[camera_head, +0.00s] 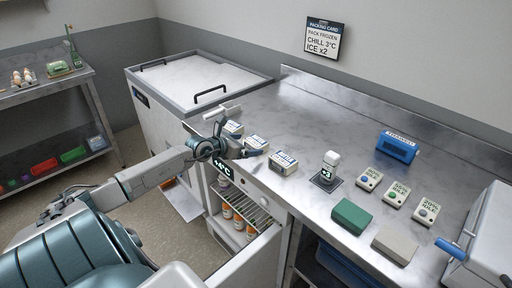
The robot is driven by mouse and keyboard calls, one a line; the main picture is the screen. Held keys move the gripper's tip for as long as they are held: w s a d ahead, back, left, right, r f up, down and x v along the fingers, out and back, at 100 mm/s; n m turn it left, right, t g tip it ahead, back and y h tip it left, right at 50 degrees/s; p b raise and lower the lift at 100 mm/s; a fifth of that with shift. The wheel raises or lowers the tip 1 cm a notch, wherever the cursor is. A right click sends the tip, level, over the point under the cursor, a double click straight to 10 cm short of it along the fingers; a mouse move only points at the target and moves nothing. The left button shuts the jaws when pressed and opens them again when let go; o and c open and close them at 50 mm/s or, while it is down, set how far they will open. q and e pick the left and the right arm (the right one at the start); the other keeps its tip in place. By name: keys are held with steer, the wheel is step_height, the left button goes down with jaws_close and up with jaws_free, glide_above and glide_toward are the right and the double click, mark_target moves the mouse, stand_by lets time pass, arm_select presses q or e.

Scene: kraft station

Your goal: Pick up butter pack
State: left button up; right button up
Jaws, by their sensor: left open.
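My right gripper is not in view.
A white block on a dark stand (328,172), a blue device (397,147), several button boxes (369,180), a green block (352,216) and a grey block (394,244) occupy the counter. A chest freezer (190,75) stands behind left. An open fridge compartment (240,212) lies below.

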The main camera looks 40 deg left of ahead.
mark_target(253, 142)
arm_select(q)
steer(key=shift+w+d+f, duration=0.1)
steer(key=shift+w, duration=0.4)
steer(key=shift+p+x, duration=0.4)
steer(key=shift+x, duration=1.95)
steer(key=c, duration=1.1)
